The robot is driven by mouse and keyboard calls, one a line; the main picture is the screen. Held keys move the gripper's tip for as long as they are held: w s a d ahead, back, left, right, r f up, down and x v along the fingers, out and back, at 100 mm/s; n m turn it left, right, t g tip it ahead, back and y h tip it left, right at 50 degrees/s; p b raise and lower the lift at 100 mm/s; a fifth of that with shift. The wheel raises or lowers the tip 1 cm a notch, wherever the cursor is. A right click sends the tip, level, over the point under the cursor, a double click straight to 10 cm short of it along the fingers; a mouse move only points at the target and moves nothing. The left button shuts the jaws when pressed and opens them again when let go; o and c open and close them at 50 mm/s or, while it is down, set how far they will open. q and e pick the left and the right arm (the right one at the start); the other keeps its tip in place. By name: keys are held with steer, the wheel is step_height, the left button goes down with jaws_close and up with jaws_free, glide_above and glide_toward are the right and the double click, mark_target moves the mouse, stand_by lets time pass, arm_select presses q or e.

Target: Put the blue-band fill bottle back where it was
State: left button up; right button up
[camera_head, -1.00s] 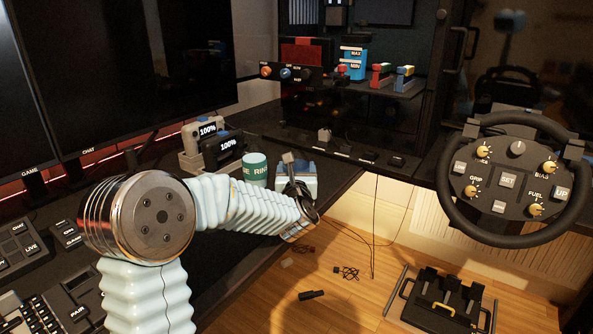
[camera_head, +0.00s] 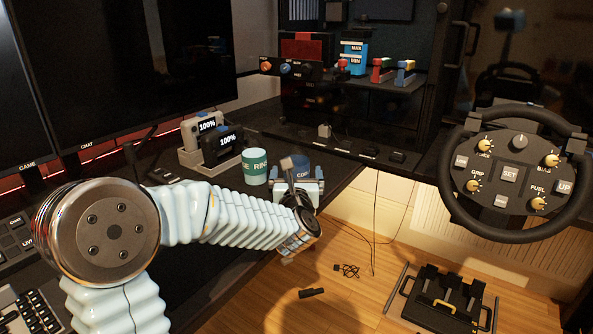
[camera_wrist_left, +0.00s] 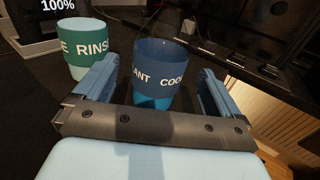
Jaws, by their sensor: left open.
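The blue-band bottle (camera_head: 301,167), with white lettering on a dark blue band, stands upright on the dark desk near its right edge. In the left wrist view the bottle (camera_wrist_left: 160,72) is between and just beyond my fingers, with its light blue lower part showing. My left gripper (camera_wrist_left: 158,88) is open, one finger on each side of the bottle, with gaps visible. In the head view my left gripper (camera_head: 303,188) is in front of the bottle and hides its lower part. My right gripper is not in view.
A green-band bottle (camera_head: 255,166) stands close on the left, also in the wrist view (camera_wrist_left: 82,48). Devices reading 100% (camera_head: 222,145) stand behind it. A shelf with a blue MAX/MIN container (camera_head: 353,58) is at the back. The desk drops off on the right; the steering wheel (camera_head: 513,176) is beyond.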

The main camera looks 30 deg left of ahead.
arm_select(q)
steer(key=v, duration=0.6)
steer(key=shift+s+b, duration=0.15)
steer(key=shift+b, duration=0.25)
stand_by(0.8)
